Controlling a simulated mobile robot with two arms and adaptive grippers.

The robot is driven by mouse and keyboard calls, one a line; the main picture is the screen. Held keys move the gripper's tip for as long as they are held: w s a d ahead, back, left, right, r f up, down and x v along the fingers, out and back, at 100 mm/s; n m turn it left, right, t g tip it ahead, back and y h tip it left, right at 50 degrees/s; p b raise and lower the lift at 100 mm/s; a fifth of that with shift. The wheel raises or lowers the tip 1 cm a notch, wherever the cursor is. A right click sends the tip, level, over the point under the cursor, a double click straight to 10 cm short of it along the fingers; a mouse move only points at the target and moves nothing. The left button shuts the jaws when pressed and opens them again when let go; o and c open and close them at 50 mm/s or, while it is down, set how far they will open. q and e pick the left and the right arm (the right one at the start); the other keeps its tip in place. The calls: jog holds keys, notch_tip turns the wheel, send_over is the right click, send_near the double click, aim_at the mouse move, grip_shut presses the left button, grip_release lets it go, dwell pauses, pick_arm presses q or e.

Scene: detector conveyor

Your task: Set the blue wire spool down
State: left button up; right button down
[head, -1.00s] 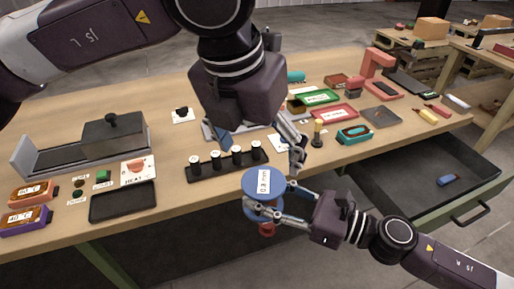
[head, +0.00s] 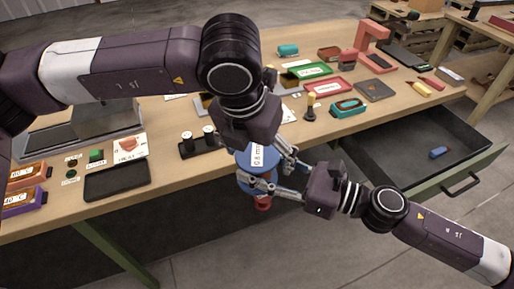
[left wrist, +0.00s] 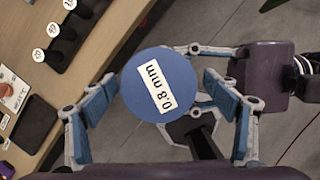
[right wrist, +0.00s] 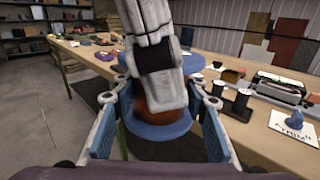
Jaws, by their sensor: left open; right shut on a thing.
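The blue wire spool (head: 258,156), labelled 0.8 mm, hangs in the air just off the table's front edge. It is upright, with its label facing up. My right gripper (head: 272,181) is shut on it from the right; the right wrist view shows the lower blue flange and reddish-brown wire (right wrist: 160,103) between its fingers. My left gripper (left wrist: 158,105) is above the spool, pointing down and open. In the left wrist view its fingers stand either side of the top flange (left wrist: 158,78). I cannot tell whether they touch it. My left arm hides part of the table.
The black rack (head: 188,151) with black-and-white pegs stands on the table (head: 168,190) behind the spool, partly hidden. A black tray (head: 117,181) lies at left. An open grey drawer (head: 405,158) juts out at right with a small blue thing inside. Floor lies below the spool.

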jog(key=shift+r, duration=0.1)
pick_arm(q)
jog(key=c, duration=1.7)
jog(key=shift+d+r, duration=0.1)
jog(key=shift+c, duration=0.6)
pick_arm(e)
jog(key=c, duration=1.5)
grip_release()
jog(key=o, duration=0.4)
